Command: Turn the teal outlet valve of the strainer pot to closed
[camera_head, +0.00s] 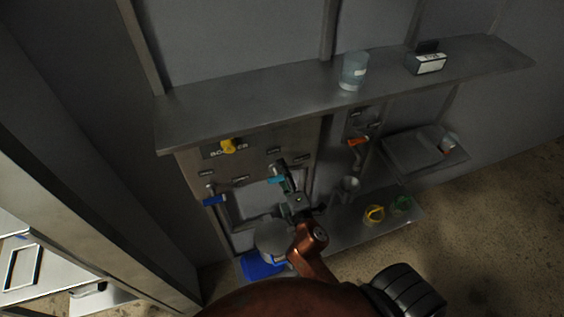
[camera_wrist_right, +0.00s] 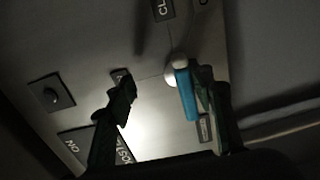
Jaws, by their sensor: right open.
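The teal valve handle (camera_head: 276,180) is on the grey panel under the shelf. In the right wrist view the teal handle (camera_wrist_right: 187,92) hangs down from a pale round hub, slightly tilted. My right gripper (camera_head: 287,177) is at the panel, close to the handle. In the wrist view my right gripper (camera_wrist_right: 165,90) is open, with the handle between its fingers, close beside the right finger. Whether they touch I cannot tell. Dark label plates near the hub are partly cut off. The strainer pot cannot be made out for certain. My left gripper is not in view.
A yellow knob (camera_head: 229,146), a blue handle (camera_head: 214,200) and an orange handle (camera_head: 357,142) are also on the panels. A shelf (camera_head: 220,104) juts out above, holding a clear beaker (camera_head: 354,71) and a small box (camera_head: 426,63). A lower shelf holds yellow and green items.

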